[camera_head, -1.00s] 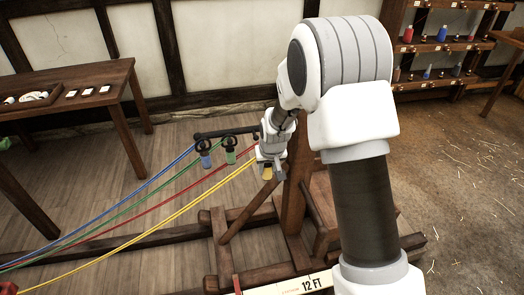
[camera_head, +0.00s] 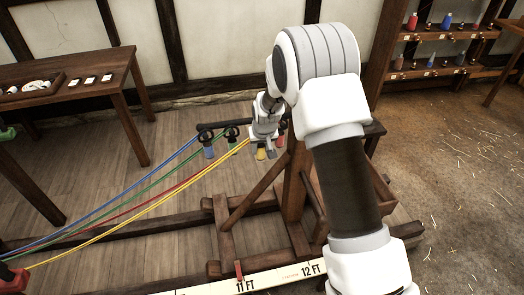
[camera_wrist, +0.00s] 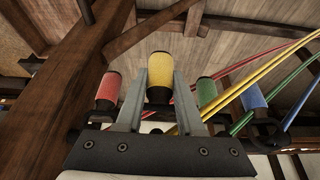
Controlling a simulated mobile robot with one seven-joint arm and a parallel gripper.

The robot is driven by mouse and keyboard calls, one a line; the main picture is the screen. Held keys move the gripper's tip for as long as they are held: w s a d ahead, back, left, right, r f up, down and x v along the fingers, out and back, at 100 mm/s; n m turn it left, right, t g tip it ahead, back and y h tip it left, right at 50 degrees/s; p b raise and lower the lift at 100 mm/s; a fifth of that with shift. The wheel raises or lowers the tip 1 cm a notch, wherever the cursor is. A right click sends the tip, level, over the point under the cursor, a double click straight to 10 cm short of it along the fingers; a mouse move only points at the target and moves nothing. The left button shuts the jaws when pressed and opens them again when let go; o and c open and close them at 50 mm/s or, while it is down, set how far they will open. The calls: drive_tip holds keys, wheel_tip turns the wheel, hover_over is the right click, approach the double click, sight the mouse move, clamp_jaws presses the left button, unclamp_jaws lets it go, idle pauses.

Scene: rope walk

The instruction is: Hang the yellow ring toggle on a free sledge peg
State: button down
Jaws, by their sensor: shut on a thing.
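My gripper (camera_head: 264,152) is shut on the yellow toggle (camera_wrist: 160,78), which sits upright between its two fingers in the wrist view. The toggle's lower end also shows below the fingers in the head view (camera_head: 261,154). The gripper is at the sledge's dark peg bar (camera_head: 212,126), right of the blue toggle (camera_head: 208,151) and green toggle (camera_head: 232,143), which hang there. In the wrist view the red toggle (camera_wrist: 109,90) hangs left of the yellow one; green (camera_wrist: 207,92) and blue (camera_wrist: 253,97) are at right. The yellow ring and its peg are hidden, so I cannot tell whether they touch.
Yellow, red, green and blue ropes run left from the bar to a red fitting (camera_head: 12,280). The wooden sledge post (camera_head: 296,190) and brace stand close by the gripper. A table (camera_head: 70,80) is at left. A scale board (camera_head: 270,280) lies in front.

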drive_tip(key=w+a+f, duration=0.1)
drive_tip(key=w, duration=0.5)
drive_tip(key=shift+f+b, duration=0.2)
drive_tip(key=shift+b, duration=0.25)
drive_tip(key=shift+a, duration=0.1)
idle(0.7)
drive_tip(key=shift+c, duration=2.2)
unclamp_jaws()
